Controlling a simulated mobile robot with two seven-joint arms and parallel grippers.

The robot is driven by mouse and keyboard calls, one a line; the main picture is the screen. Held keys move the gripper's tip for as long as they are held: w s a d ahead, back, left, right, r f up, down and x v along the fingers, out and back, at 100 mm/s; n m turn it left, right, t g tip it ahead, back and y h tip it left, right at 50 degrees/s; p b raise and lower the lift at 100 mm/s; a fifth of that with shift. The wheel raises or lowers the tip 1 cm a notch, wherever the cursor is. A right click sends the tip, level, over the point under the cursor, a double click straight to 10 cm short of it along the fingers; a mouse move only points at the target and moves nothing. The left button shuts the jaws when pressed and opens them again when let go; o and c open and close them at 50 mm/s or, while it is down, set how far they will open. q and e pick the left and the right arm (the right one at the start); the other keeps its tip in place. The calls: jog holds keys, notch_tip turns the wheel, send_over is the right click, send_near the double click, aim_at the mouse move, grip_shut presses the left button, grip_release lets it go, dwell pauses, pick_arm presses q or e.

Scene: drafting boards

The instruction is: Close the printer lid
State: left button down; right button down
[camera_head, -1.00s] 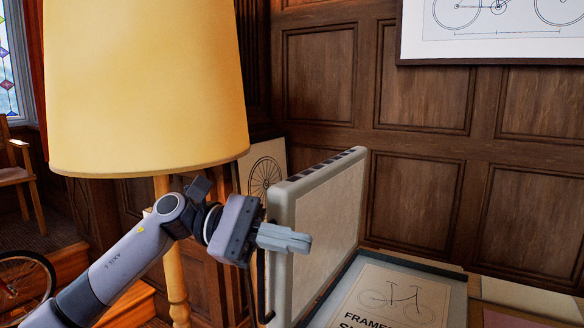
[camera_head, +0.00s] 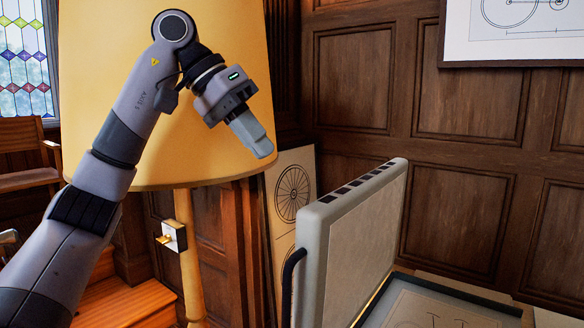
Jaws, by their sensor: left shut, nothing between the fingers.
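The printer lid (camera_head: 362,240) stands open and close to upright, a grey-framed panel with a row of dark slots along its top edge. The printer bed (camera_head: 455,300) shows at the bottom right, with a sheet bearing a drawing on it. My left gripper (camera_head: 262,148) is shut and empty. It is raised in front of the lamp shade, up and to the left of the lid, apart from it. The lower part of the printer is out of frame. My right gripper is not in view.
A large yellow lamp shade (camera_head: 85,130) on a wooden post (camera_head: 190,260) stands behind my left arm. A wheel drawing (camera_head: 293,192) leans against the panelled wall behind the lid. A framed bicycle drawing (camera_head: 475,55) hangs at upper right. Wooden steps (camera_head: 125,300) are at lower left.

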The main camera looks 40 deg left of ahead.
pick_arm(q)
jog(key=b+x, duration=0.1)
jog(key=x, duration=0.8)
jog(key=shift+d+f+b, duration=0.15)
jog(key=shift+b, duration=0.2)
jog(key=shift+d, duration=0.1)
